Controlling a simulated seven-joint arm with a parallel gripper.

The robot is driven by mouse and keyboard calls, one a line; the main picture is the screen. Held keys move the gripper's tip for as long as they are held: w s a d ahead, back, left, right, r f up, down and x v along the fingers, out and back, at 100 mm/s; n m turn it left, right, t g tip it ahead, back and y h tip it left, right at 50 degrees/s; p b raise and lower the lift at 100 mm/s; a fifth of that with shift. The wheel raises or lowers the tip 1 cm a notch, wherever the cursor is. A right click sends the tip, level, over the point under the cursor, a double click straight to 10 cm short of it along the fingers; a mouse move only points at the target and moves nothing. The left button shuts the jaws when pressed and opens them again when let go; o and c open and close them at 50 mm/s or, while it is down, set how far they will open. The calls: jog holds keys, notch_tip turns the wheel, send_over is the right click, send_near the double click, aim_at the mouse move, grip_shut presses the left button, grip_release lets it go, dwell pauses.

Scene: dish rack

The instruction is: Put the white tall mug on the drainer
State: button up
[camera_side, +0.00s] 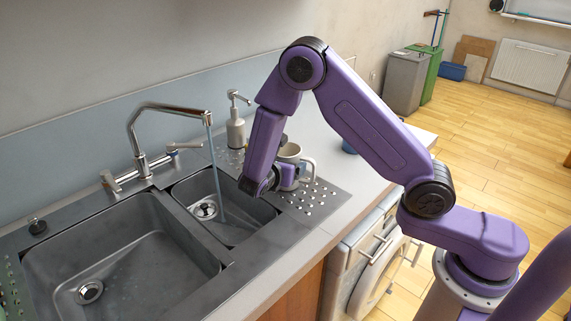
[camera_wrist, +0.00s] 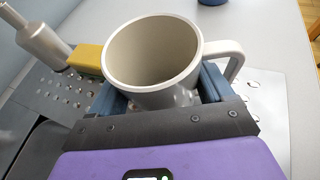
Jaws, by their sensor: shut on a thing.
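The white tall mug (camera_wrist: 153,55) is upright in the wrist view, its open rim facing the camera and its handle on the right. In the side view the mug (camera_side: 290,153) shows partly behind my arm. My gripper (camera_wrist: 160,90) is shut on the mug, with a blue finger on each side of its body. In the side view my gripper (camera_side: 285,174) is at the drainer's edge by the small basin. The drainer (camera_side: 318,196) is a grey perforated metal plate; it also shows in the wrist view (camera_wrist: 262,106). I cannot tell whether the mug's base touches it.
A soap dispenser (camera_side: 236,128) stands behind the drainer. The tap (camera_side: 140,145) runs water into the small basin (camera_side: 238,215). A yellow item (camera_wrist: 84,57) lies beside the mug. A blue object (camera_side: 349,147) stands on the counter at right.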

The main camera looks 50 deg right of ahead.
jog(key=o, duration=1.2)
jog(key=shift+c, duration=0.2)
jog(key=shift+a, duration=0.1)
jog(key=v, duration=1.7)
jog(key=shift+a, duration=0.1)
grip_shut()
jog(key=shift+s+a, duration=0.1)
jog(key=v, duration=1.2)
dwell(0.9)
dwell(0.3)
